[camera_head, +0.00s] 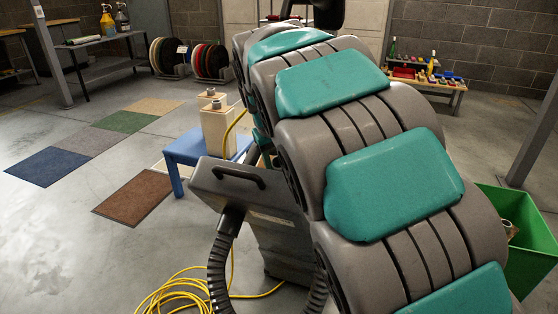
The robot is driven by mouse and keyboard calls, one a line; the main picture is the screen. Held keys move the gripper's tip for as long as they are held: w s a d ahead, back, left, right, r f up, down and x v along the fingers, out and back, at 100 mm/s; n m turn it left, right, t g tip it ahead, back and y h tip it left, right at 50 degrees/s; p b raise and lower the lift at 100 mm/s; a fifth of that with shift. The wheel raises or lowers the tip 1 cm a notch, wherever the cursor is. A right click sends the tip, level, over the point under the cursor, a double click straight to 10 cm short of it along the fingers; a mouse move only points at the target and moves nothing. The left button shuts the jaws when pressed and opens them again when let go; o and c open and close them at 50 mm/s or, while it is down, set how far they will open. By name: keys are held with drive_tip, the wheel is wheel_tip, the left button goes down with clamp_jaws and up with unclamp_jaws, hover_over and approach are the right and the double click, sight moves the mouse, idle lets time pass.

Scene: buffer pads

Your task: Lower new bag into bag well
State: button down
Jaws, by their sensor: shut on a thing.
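A grey upright machine (283,244) with a black handle and a ribbed black hose stands in front of me, left of centre. Its upper grey part (223,190) is tilted. My grey and teal arm covers its right side, and I cannot see a bag well opening. Two beige upright pieces with grey caps (215,132) stand on or just behind a small blue table (181,157); I cannot tell whether either is a new bag. My gripper is not in view, and no bag in its hold shows.
A green bin (535,250) with something tan inside stands at the right. Yellow cord (172,294) lies coiled on the floor by the hose. Coloured mats (133,197) lie at the left. A low bench with small items (425,80) stands at the back right.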

drive_tip(key=shift+f, duration=0.2)
drive_tip(key=shift+c, duration=1)
unclamp_jaws()
drive_tip(key=shift+r, duration=0.1)
drive_tip(key=p+v, duration=0.1)
drive_tip(key=v, duration=1.1)
drive_tip(key=shift+r+p, duration=0.3)
drive_tip(key=shift+p, duration=0.1)
drive_tip(key=shift+s+f, duration=0.1)
